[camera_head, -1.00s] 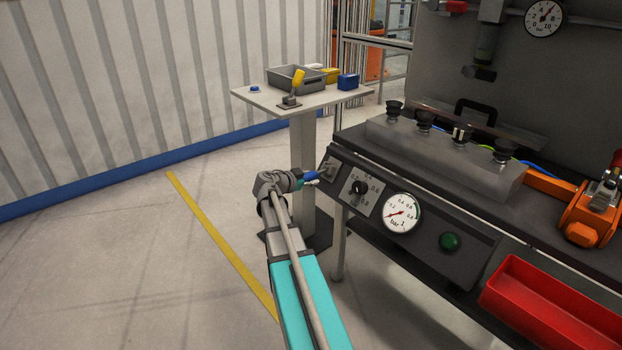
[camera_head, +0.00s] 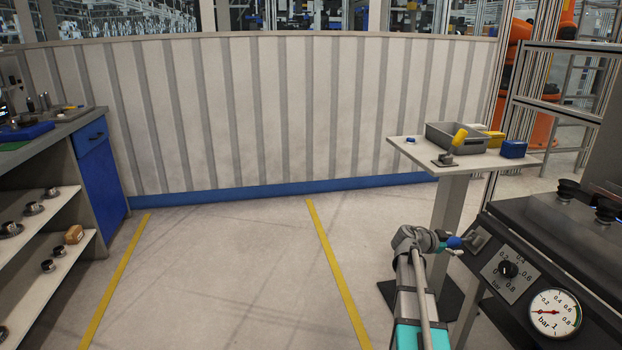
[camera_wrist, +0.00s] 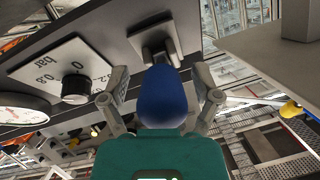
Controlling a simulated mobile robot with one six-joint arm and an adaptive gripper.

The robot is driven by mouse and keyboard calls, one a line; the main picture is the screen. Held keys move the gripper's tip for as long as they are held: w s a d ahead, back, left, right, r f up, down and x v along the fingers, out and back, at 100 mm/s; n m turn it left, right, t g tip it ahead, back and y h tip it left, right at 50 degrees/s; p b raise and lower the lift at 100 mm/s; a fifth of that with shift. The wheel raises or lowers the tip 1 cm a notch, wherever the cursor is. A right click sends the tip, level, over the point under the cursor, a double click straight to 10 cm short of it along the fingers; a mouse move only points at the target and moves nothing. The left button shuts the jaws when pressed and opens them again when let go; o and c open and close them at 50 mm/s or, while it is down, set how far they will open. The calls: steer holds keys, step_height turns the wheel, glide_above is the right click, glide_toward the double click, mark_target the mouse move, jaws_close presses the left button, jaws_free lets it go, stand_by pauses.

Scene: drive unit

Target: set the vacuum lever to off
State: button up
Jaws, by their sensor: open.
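The lever on the left end of the dark control panel has a rounded blue handle (camera_head: 454,242) on a grey square plate (camera_head: 478,240). In the wrist view the blue handle (camera_wrist: 163,95) points towards me and its plate (camera_wrist: 152,38) lies behind it. My gripper (camera_wrist: 160,76) is open, with one finger on each side of the handle. I cannot tell whether either finger touches it. In the head view my gripper (camera_head: 449,243) is at the panel's left end. Off markings are not readable.
Right of the lever are a black dial knob (camera_head: 508,269) and a round gauge (camera_head: 554,314). The floor to the left is clear.

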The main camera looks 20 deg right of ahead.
steer(key=s+a+f+n+t+y, duration=0.1)
steer(key=a+f+n+y, duration=0.35)
steer(key=a, duration=0.85)
steer(key=s+a+f+n+y, duration=0.1)
steer(key=a+f+n+y, duration=0.35)
steer(key=a, duration=0.85)
steer(key=s+a+f+n+y, duration=0.1)
steer(key=s+a+n+y, duration=0.1)
steer(key=a+n, duration=0.35)
steer(key=s+a+f+n+g+y, duration=0.1)
steer(key=s+a+f+n+y, duration=0.15)
steer(key=a, duration=0.65)
steer(key=s+a+f+n+y, duration=0.1)
steer(key=s+a+n, duration=0.25)
steer(key=a, duration=0.35)
step_height(320, 180, up, 34)
steer(key=n+p, duration=0.1)
steer(key=p, duration=3.3)
steer(key=shift+w+a, duration=0.25)
steer(key=shift+w, duration=0.2)
steer(key=shift+r, duration=0.1)
steer(key=shift+c, duration=0.2)
steer(key=c, duration=0.3)
